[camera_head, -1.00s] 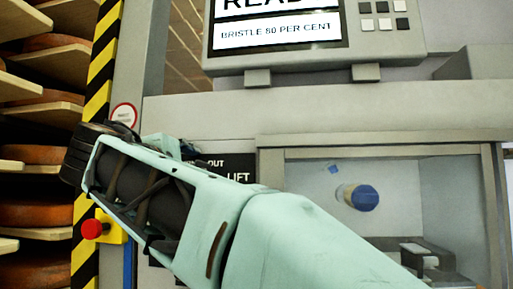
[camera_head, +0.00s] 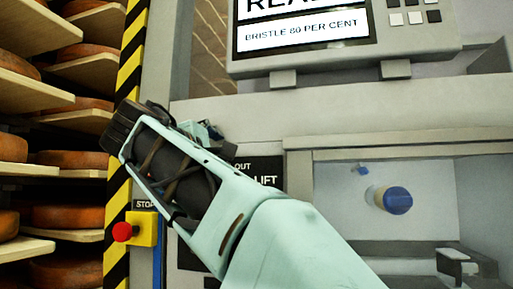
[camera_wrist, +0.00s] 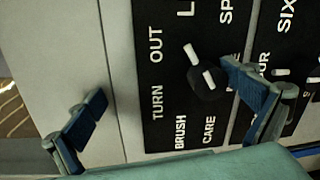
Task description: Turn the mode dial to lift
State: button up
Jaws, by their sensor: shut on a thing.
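The mode dial (camera_wrist: 204,85) is a dark knob with white marks on a black label panel (camera_wrist: 150,60), seen sideways in the wrist view. TURN, OUT, BRUSH, CARE and a cut-off word starting with L surround it. One white mark points up-left, toward between OUT and the L word. My gripper (camera_wrist: 170,112) is around the dial, the right finger close beside it. The left finger looks apart from it, over the pale panel edge; the contact itself is not clear. In the head view my gripper (camera_head: 135,130) and arm hide the dial; OUT and LIFT show beside the arm.
A red stop button (camera_head: 122,232) on a yellow box stands below my gripper. Cheese shelves (camera_head: 60,115) are at left behind a striped post (camera_head: 120,190). A screen (camera_head: 305,30) reads BRISTLE 80 PER CENT. Another dial (camera_wrist: 280,72) sits close right of my right finger.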

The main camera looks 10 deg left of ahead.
jog(key=shift+s+r, duration=0.6)
jog(key=shift+r, duration=0.3)
jog(key=shift+c, duration=0.5)
jog(key=shift+s+a+f, duration=0.15)
jog(key=shift+s, duration=0.2)
jog(key=shift+c, duration=0.6)
jog(key=shift+s+a+f+b, duration=0.1)
jog(key=shift+s+b, duration=0.2)
jog(key=shift+s, duration=0.8)
jog(key=c, duration=0.3)
jog(key=s, duration=0.3)
jog(key=shift+r, duration=0.35)
jog(key=c, duration=0.5)
jog(key=s+f, duration=0.1)
jog(key=s, duration=0.5)
jog(key=shift+s+a, duration=0.2)
jog(key=shift+s, duration=0.05)
jog(key=shift+r+p, duration=0.1)
jog(key=shift+p, duration=0.35)
